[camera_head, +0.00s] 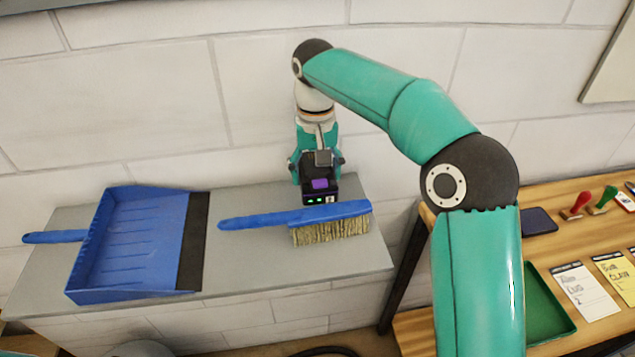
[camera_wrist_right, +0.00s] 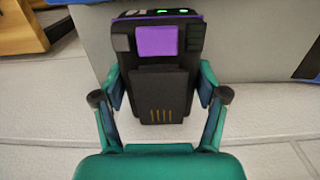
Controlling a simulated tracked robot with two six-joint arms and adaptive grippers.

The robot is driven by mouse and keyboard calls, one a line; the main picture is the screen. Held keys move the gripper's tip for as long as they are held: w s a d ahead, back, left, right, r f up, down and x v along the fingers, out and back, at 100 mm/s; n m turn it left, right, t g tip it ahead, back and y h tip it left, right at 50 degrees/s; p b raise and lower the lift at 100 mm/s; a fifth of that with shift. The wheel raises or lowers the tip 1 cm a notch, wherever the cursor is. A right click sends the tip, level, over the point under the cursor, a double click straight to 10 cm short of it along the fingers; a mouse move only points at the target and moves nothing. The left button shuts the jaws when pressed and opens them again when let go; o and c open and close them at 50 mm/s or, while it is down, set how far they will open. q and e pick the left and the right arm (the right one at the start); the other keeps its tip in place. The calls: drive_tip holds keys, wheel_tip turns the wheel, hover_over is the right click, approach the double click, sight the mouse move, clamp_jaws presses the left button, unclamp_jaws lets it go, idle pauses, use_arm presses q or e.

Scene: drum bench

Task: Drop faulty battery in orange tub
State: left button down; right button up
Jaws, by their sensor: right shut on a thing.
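My right gripper (camera_head: 316,165) is shut on a black battery (camera_head: 320,190) with a purple patch and lit green lights. In the head view the battery is over the back of a grey ledge, just behind a blue brush; I cannot tell whether it touches the ledge. The right wrist view shows the battery (camera_wrist_right: 158,80) between the two fingers of the right gripper (camera_wrist_right: 160,92), with its purple patch and gold contact lines facing the camera. My left gripper is not in view. No orange tub shows in either view.
A blue dustpan (camera_head: 135,245) and a blue-handled brush (camera_head: 330,228) lie on the grey ledge (camera_head: 265,265). At right, a wooden table (camera_head: 555,250) holds a green tray (camera_head: 545,310), cards (camera_head: 585,290), stamps (camera_head: 577,203) and a dark pad (camera_head: 538,221). A white block wall stands behind.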

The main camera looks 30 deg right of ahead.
wheel_tip(320, 180, down, 3)
drive_tip(key=shift+w+f, duration=0.15)
drive_tip(key=shift+f, duration=0.25)
drive_tip(key=o, duration=1.3)
drive_tip(key=shift+f, duration=0.15)
drive_tip(key=o, duration=0.4)
